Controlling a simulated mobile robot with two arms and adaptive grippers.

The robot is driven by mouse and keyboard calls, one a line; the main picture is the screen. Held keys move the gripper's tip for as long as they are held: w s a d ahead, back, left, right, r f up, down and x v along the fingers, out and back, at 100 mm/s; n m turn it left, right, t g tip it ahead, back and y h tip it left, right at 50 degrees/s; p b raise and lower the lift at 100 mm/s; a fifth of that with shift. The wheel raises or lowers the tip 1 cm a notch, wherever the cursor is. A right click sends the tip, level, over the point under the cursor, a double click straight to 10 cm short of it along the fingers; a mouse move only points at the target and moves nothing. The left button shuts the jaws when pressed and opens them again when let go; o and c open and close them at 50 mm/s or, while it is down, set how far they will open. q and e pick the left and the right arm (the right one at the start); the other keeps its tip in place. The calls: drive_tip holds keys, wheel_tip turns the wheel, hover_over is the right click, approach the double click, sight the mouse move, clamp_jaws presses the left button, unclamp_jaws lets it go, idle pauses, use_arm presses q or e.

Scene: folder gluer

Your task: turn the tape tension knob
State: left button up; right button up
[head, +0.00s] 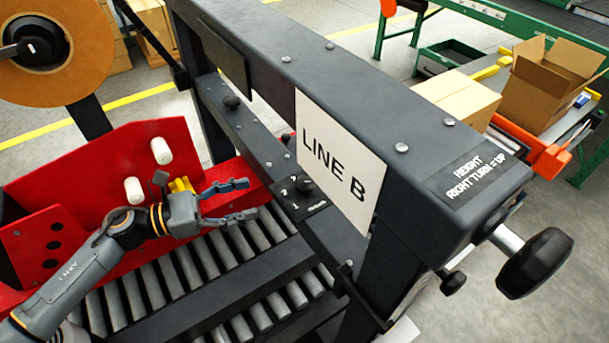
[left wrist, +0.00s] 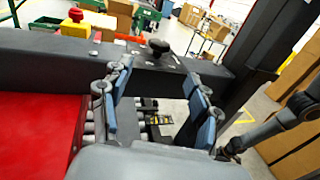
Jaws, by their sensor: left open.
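A black dial knob (head: 304,184) sits on a small plate marked with numbers, on the dark beam left of the LINE B sheet; its small print is unreadable. Another round black knob (head: 231,102) stands farther back on this beam. I cannot tell by label which is the tape tension knob. My left gripper (head: 245,199) is open and empty, left of the dial, fingers pointing right towards it and apart from it. In the left wrist view, a black knob (left wrist: 158,46) stands on the beam beyond the open left gripper (left wrist: 158,75).
Below my left gripper are grey rollers (head: 205,262), beside a red guard (head: 95,185) with white pegs. A tape roll (head: 88,50) hangs at top left. A black height handwheel (head: 535,262) projects at right. The dark frame beam (head: 330,80) crosses overhead.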

sight(300, 183)
use_arm(q)
drive_tip(key=p+x, duration=0.2)
drive_tip(key=x, duration=0.4)
drive_tip(key=p+x, duration=0.3)
drive_tip(key=x, duration=0.3)
drive_tip(key=shift+d+r, duration=0.1)
drive_tip(key=shift+r, duration=0.1)
drive_tip(key=shift+w+d+f, duration=0.15)
drive_tip(key=shift+w+d, duration=0.05)
drive_tip(key=shift+d, duration=0.3)
drive_tip(key=c, duration=1.2)
drive_tip(key=shift+o, duration=0.2)
